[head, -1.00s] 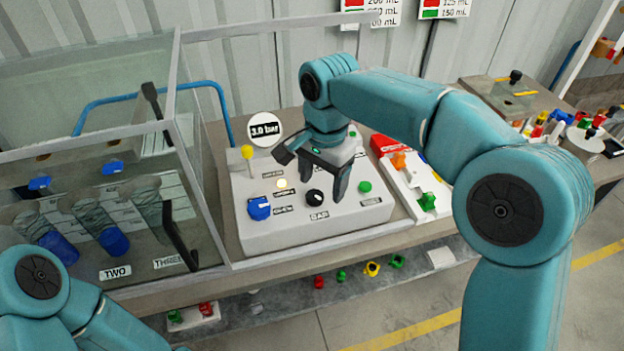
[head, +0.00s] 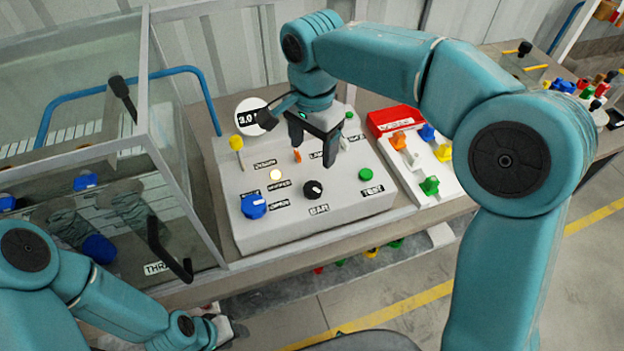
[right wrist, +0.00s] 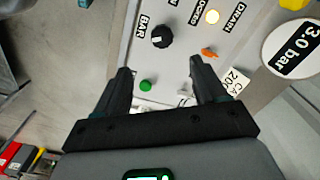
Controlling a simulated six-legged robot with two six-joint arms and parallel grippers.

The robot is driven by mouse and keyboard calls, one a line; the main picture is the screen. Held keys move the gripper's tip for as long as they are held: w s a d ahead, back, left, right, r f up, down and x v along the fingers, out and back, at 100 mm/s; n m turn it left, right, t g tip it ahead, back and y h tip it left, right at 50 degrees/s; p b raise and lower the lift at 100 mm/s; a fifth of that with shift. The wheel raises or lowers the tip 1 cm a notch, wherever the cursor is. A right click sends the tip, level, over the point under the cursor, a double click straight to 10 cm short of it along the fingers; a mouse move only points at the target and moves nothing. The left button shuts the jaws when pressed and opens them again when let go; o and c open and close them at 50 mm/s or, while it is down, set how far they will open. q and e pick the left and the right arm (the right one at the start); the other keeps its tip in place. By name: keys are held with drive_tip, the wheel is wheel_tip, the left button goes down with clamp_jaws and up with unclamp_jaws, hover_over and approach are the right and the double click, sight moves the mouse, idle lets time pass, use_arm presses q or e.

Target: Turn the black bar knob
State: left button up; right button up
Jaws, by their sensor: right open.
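The black bar knob (head: 313,190) is a round black knob with a white mark, on the sloped grey console (head: 285,222) just above the BAR label. It also shows in the right wrist view (right wrist: 162,37), beyond the fingertips and left of centre. My right gripper (head: 314,160) is open and empty above the panel, behind the knob and apart from it. In the right wrist view its two fingers (right wrist: 160,66) are spread, with nothing between them at the tips. My left arm shows at the lower left; its fingers cannot be seen.
A blue knob (head: 253,206), a green button (head: 366,174), a lit yellow lamp (head: 276,175) and a yellow-topped lever (head: 237,143) surround the knob. A round 3.0 bar display (right wrist: 291,47) stands behind. A glass case (head: 165,190) is at left, a tray of coloured parts (head: 412,165) at right.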

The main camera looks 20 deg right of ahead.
sight(313, 187)
drive_tip(key=f, duration=0.8)
drive_tip(key=f+p, duration=0.1)
drive_tip(key=f, duration=0.3)
drive_tip(key=shift+w+d+f, duration=0.1)
drive_tip(key=shift+w+f, duration=0.1)
drive_tip(key=shift+w, duration=0.05)
drive_tip(key=shift+w+f, duration=0.15)
drive_tip(key=shift+f, duration=0.25)
drive_tip(key=shift+s+r, duration=0.15)
drive_tip(key=shift+s, duration=0.15)
drive_tip(key=shift+w, duration=0.25)
drive_tip(key=c, duration=1.1)
